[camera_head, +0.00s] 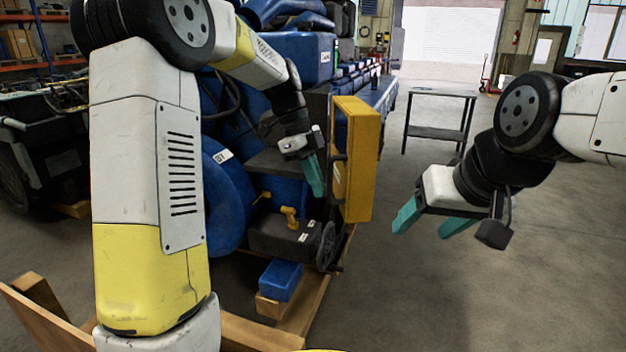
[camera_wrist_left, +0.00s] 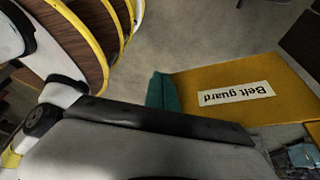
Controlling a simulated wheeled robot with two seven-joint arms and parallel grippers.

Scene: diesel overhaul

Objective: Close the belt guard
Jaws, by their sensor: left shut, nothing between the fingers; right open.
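The belt guard (camera_head: 361,160) is a yellow, shallow box-like panel standing upright at the right side of the blue engine. In the left wrist view the belt guard (camera_wrist_left: 215,80) shows its white label, upside down. My left gripper (camera_head: 315,178) is shut and empty, with its teal fingers pointing down just left of the guard. In the left wrist view the left gripper's fingertips (camera_wrist_left: 162,92) overlap the guard's left edge; I cannot tell whether they touch it. My right gripper (camera_head: 432,222) is open and empty, out over the floor to the right of the guard.
The blue engine (camera_head: 222,195) stands on a wooden base (camera_head: 318,290). A dark handwheel (camera_head: 327,246) sticks out low below the guard. A dark side table (camera_head: 440,94) stands behind at the right. The floor between the guard and my right arm is clear.

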